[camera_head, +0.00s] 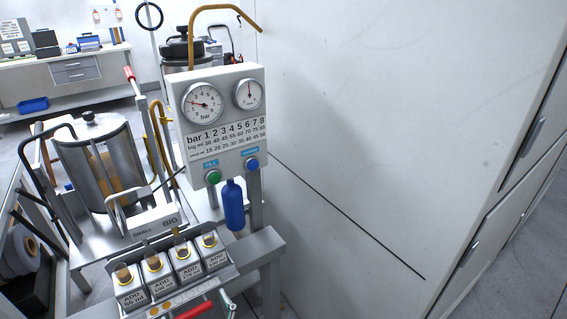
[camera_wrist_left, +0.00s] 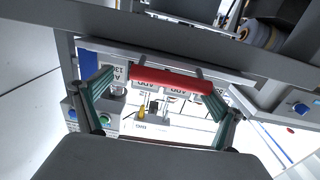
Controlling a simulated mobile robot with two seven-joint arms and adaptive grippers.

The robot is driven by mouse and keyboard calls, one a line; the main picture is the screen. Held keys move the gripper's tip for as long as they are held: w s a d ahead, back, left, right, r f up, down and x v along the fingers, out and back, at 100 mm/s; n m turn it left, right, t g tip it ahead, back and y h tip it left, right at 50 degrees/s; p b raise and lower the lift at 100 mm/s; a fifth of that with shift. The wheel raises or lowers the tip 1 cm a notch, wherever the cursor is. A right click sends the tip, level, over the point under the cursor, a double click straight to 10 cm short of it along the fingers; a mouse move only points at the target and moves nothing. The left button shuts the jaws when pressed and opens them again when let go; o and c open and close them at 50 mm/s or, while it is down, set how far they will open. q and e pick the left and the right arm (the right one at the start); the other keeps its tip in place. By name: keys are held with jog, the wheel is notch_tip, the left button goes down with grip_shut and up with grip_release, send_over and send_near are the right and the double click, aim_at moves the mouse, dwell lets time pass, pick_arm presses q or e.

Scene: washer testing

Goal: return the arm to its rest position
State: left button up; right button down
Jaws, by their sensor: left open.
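My left gripper (camera_wrist_left: 157,90) is open in the left wrist view, its two teal fingers spread wide. A red handle (camera_wrist_left: 172,83) lies across the view between the fingertips; I cannot tell whether they touch it. In the head view the red handle (camera_head: 194,311) shows at the bottom edge, below a row of metal boxes labelled ADD (camera_head: 157,271). A small grey-teal part beside it may be a fingertip of mine. Most of my left arm is outside the head view. My right gripper is in neither view.
A gauge panel (camera_head: 221,128) with green and blue buttons stands above the boxes, with a blue cylinder (camera_head: 234,205) under it. A steel pot (camera_head: 98,165) is at left. A workbench (camera_head: 75,72) is far back.

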pick_arm(q)
jog(key=s+d+r+m+t+h+p, duration=0.3)
jog(key=s+d+r+m+h+p, duration=0.3)
jog(key=d+r+m+h, duration=0.45)
jog(key=s+a+f+g+h+p, duration=0.1)
jog(key=s+a+f+g, duration=0.3)
jog(key=s, duration=0.3)
jog(key=s+a+f+g+p, duration=0.2)
jog(key=s+a+f+g, duration=0.2)
jog(key=s+f, duration=0.3)
jog(key=shift+a+f+h, duration=0.25)
jog(key=shift+a+h, duration=0.05)
jog(key=shift+h, duration=0.05)
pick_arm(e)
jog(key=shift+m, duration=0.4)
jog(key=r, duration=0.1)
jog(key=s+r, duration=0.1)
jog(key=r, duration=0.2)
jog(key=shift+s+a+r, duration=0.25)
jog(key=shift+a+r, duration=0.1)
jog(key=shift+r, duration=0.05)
pick_arm(q)
jog(key=shift+w+m, duration=0.1)
jog(key=shift+m, duration=0.15)
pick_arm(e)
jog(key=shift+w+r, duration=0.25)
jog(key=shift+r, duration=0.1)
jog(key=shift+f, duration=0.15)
